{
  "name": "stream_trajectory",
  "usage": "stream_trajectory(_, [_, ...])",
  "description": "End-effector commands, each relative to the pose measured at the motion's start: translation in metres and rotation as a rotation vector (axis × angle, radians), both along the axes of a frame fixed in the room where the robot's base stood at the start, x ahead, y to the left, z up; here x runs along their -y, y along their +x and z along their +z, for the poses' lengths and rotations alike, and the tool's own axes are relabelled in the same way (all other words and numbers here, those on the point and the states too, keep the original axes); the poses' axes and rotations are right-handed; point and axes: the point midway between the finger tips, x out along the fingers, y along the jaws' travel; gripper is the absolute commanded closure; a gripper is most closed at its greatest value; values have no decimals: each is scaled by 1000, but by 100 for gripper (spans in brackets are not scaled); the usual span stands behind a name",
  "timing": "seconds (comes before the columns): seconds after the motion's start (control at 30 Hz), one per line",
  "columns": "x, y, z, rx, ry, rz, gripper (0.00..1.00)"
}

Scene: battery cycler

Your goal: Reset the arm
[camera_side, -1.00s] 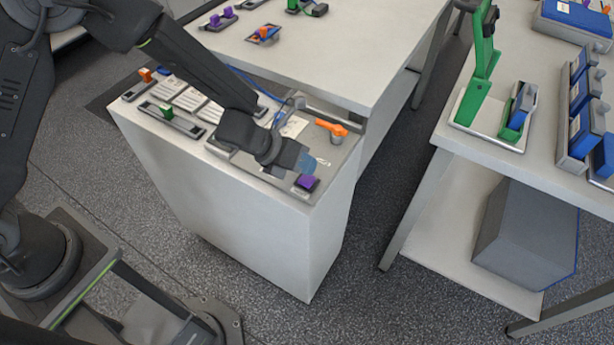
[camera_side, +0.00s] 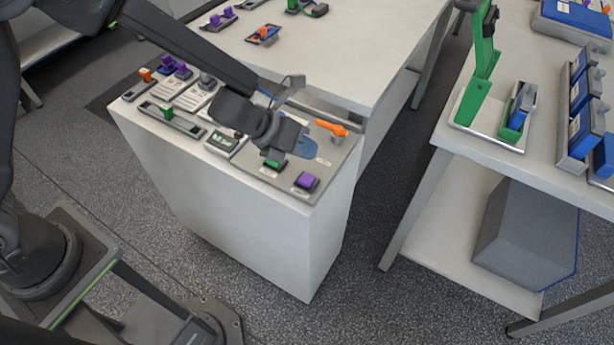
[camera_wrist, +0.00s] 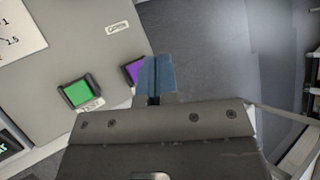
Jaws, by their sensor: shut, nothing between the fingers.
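My gripper (camera_side: 304,146) hangs above the control panel (camera_side: 335,172) on top of the white cabinet. Its blue fingertips are together with nothing between them; they also show in the wrist view (camera_wrist: 157,77). A purple button (camera_side: 306,181) sits at the panel's front right corner, below my gripper. In the wrist view the purple button (camera_wrist: 132,72) is partly hidden behind the fingers. A green button (camera_side: 274,163) lies left of it, partly under my gripper, and shows whole in the wrist view (camera_wrist: 77,92). My gripper appears clear of both buttons.
An orange handle (camera_side: 332,128) stands on the panel behind my gripper. A green slider (camera_side: 167,111) and a small display (camera_side: 223,140) lie to the left. A side table with a green lever press (camera_side: 483,70) and blue blocks (camera_side: 583,110) stands right, across a floor gap.

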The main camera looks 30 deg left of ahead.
Motion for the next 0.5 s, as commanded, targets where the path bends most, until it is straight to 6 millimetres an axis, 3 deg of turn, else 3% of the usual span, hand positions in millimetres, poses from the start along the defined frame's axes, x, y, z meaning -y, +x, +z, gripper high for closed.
stream_trajectory(0.37, [-1, 0, 1, 0, -2, 7, 100])
stream_trajectory(0.5, [-17, 8, 25, -7, -41, 157, 100])
